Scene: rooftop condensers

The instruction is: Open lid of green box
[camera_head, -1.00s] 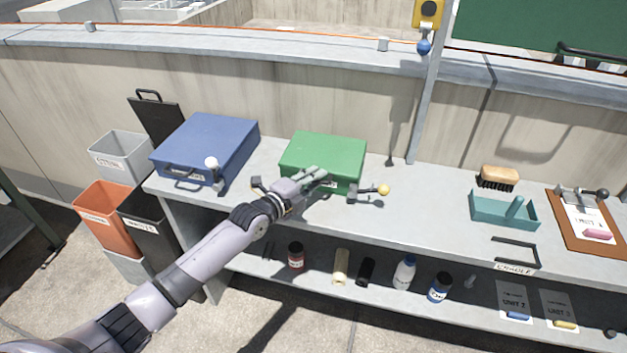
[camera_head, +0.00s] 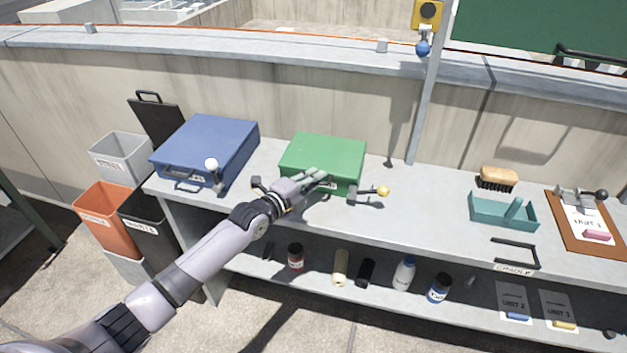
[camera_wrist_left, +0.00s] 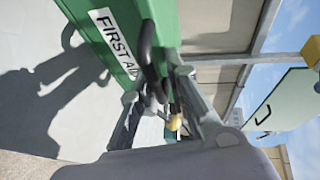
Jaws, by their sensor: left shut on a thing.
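The green box (camera_head: 326,155) sits on the grey bench with its lid down. In the left wrist view the green box (camera_wrist_left: 110,30) fills the upper left, with a white "FIRST AID" label and a dark handle (camera_wrist_left: 150,62) on its front. My left gripper (camera_head: 322,177) reaches the front of the box from the lower left. In the left wrist view my left gripper (camera_wrist_left: 158,98) is shut on the dark handle, which shows between its fingers. My fingers partly hide the handle and the box front. My right gripper is not in view.
A blue case (camera_head: 210,147) stands to the left of the green box. A yellow-knobbed lever (camera_head: 383,191) lies just right of my gripper. A teal tray (camera_head: 503,212) and a brush (camera_head: 498,177) stand further right. Bins (camera_head: 105,212) stand left of the bench.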

